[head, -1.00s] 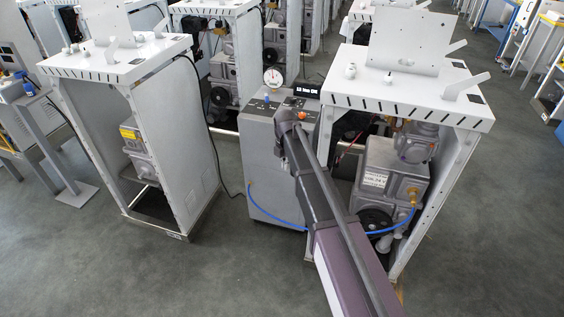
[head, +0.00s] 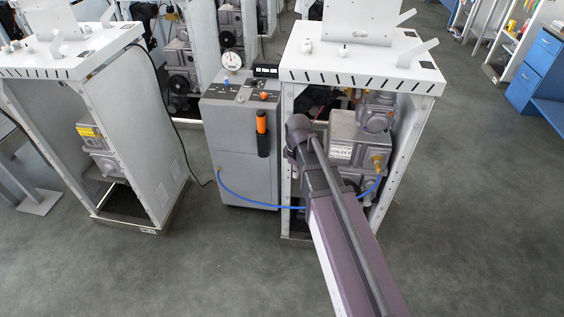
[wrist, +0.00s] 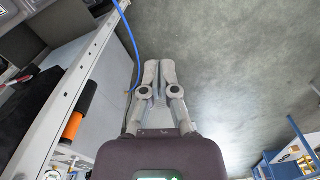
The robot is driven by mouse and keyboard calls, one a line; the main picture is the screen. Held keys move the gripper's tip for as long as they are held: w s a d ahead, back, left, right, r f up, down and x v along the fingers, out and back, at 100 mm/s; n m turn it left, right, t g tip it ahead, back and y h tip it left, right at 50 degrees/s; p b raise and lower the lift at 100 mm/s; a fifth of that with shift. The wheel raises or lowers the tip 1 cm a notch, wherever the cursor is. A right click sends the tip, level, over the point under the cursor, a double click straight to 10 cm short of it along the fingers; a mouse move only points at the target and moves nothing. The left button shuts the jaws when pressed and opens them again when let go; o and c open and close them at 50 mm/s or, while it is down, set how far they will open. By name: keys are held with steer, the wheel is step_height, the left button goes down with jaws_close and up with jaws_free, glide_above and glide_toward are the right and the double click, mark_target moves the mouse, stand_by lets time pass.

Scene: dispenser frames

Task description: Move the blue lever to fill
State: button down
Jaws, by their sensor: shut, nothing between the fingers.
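A grey cabinet (head: 238,140) stands between two white dispenser frames in the head view. The lever's exact setting and the panel's labels are too small to read. My gripper (wrist: 160,72) shows in the wrist view, its fingers together and empty, above the floor beside a white frame post. In the head view my arm's end is in front of the right dispenser frame, to the right of the lever and apart from it; the fingers are hidden there.
An orange-and-black handle (head: 262,133) hangs on the cabinet's front. A round gauge (head: 232,61) and a black display (head: 266,71) stand at its back. A blue hose (head: 250,204) runs to the right dispenser frame (head: 362,70). The floor in front is clear.

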steer(key=s+d+m, duration=0.8)
steer(key=s+m, duration=0.4)
steer(key=shift+d, duration=0.2)
steer(key=shift+s+a, duration=0.1)
steer(key=shift+s, duration=0.05)
